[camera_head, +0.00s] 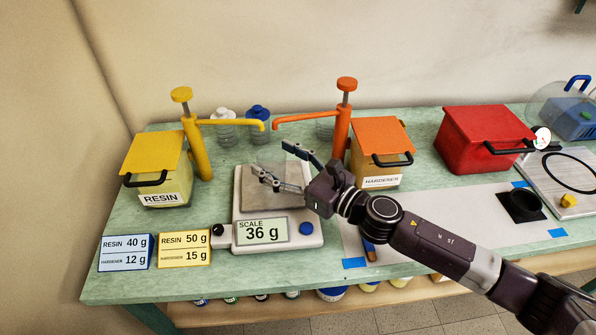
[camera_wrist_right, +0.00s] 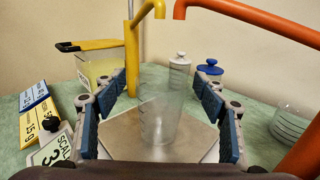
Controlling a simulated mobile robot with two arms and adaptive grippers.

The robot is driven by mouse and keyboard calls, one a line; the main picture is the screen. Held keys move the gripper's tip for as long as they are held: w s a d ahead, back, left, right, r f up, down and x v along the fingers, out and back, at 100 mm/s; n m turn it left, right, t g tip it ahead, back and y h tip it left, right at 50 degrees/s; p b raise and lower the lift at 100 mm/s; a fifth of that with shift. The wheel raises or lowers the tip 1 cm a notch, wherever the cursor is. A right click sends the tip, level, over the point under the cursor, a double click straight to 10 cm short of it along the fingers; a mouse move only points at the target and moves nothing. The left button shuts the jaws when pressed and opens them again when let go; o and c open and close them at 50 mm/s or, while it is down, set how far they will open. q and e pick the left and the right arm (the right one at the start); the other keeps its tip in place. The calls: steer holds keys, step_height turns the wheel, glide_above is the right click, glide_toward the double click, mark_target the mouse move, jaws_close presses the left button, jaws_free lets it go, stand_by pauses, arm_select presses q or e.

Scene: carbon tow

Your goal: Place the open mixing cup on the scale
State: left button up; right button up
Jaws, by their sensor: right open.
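The clear mixing cup (camera_wrist_right: 160,124) stands upright on the metal plate of the scale (camera_wrist_right: 198,148) in the wrist view. In the head view the scale (camera_head: 307,240) reads 36 g, and the transparent cup is hard to make out there. My right gripper (camera_head: 271,160) is over the scale plate. Its open fingers are on either side of the cup, with gaps visible in the wrist view. My left gripper is not in view.
The yellow resin pump (camera_head: 199,148) and orange hardener pump (camera_head: 341,130) stand behind the scale, their spouts reaching toward it. The resin box (camera_head: 157,180) is left, the hardener box (camera_head: 377,170) right. Clear bottles (camera_head: 223,132) stand behind. A red box (camera_head: 483,140) is farther right.

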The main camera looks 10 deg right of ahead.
steer(key=b+v, duration=0.2)
steer(key=v, duration=0.7)
steer(key=shift+s+d+b, duration=0.1)
steer(key=shift+b, duration=0.25)
steer(key=shift+s+d, duration=0.3)
